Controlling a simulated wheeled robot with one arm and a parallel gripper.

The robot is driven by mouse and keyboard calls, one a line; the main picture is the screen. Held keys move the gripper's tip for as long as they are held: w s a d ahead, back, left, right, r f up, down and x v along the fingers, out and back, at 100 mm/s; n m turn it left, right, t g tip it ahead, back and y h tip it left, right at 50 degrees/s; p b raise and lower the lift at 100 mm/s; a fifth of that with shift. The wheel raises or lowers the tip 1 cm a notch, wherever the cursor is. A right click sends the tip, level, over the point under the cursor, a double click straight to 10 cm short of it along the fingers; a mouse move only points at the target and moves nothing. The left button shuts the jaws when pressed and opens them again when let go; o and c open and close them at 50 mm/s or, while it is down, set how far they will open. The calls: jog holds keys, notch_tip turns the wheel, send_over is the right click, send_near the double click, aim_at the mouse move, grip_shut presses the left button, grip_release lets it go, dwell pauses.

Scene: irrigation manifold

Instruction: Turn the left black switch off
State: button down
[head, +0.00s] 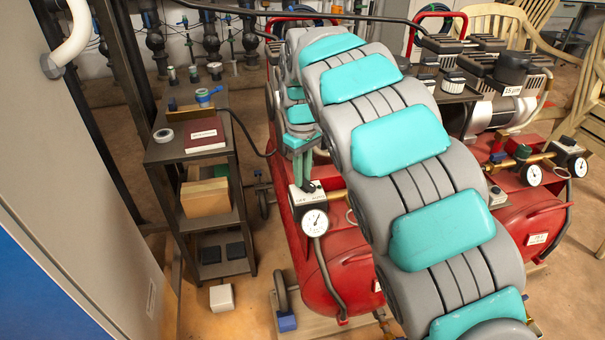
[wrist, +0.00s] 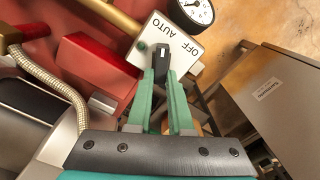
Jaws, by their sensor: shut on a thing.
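The left black switch (wrist: 161,64) is a small lever on a white box (wrist: 155,28) marked OFF and AUTO. My gripper (wrist: 166,76) has its two green fingers shut on the switch, one on each side. Which label the lever points at is hard to tell. In the head view, the white box (head: 309,198) sits on the left red compressor, above a round gauge. My gripper (head: 303,184) reaches down to it from above, and the fingers partly hide the switch.
The left red tank (head: 345,275) stands below the box, with a gauge (head: 314,222) beside it. A dark shelf cart (head: 190,150) is to the left. A second red compressor (head: 525,215) is at right.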

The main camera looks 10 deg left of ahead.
jog(key=shift+m, duration=0.3)
jog(key=m, duration=0.2)
jog(key=m+p, duration=0.1)
jog(key=m, duration=0.3)
jog(key=shift+w+d+r, duration=0.1)
jog(key=shift+w+d, duration=0.2)
jog(key=shift+d, duration=0.05)
jog(key=m, duration=0.1)
jog(key=m+p, duration=0.1)
jog(key=m, duration=0.3)
jog(key=shift+w+d, duration=0.1)
jog(key=shift+d, duration=0.15)
jog(key=shift+m, duration=0.3)
jog(key=c, duration=0.8)
grip_release()
